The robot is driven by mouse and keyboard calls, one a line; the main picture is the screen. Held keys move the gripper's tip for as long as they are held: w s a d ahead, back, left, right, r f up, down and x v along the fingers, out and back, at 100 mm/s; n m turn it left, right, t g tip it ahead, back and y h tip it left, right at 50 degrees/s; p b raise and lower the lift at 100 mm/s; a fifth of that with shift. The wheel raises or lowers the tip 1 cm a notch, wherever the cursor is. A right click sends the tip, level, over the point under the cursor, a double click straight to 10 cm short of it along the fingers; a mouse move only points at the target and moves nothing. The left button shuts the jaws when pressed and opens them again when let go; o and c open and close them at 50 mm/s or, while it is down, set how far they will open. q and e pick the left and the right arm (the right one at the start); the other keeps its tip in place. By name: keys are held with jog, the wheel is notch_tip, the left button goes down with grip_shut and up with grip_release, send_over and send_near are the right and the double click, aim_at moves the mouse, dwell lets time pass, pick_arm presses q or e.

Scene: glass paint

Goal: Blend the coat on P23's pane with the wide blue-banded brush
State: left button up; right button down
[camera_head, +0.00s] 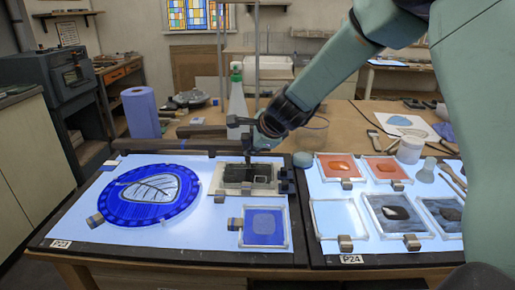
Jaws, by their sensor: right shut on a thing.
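The round blue pane (118,205) with a leaf drawing lies on the left light table, by the P23 label (60,244). A small square blue pane (263,239) lies at its lower right. My right gripper (248,142) comes in from the right and is over a pale tray (219,184) with dark patches, right of the round pane. It is shut on a thin dark upright item (247,172) that reaches down toward the tray. I cannot make out a blue band on it or whether it touches the tray. My left gripper is not in view.
The right light table, with the P24 label (350,259), bears orange and grey panes. A white tub (410,149) and loose brushes (452,176) are at its right. A blue paper roll (141,113) and a spray bottle (237,98) stand behind. My right arm hides the right side.

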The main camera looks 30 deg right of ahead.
jog(key=shift+w+a, duration=0.3)
jog(key=shift+a, duration=0.15)
jog(key=shift+w+a+b, duration=0.4)
jog(key=shift+w+a, duration=0.1)
jog(key=shift+a, duration=0.35)
jog(key=shift+w+a+r, duration=0.1)
jog(key=shift+w+a, duration=0.3)
jog(key=shift+a, duration=0.2)
jog(key=shift+w+a, duration=0.35)
jog(key=shift+a, duration=0.25)
jog(key=shift+d+r, duration=0.1)
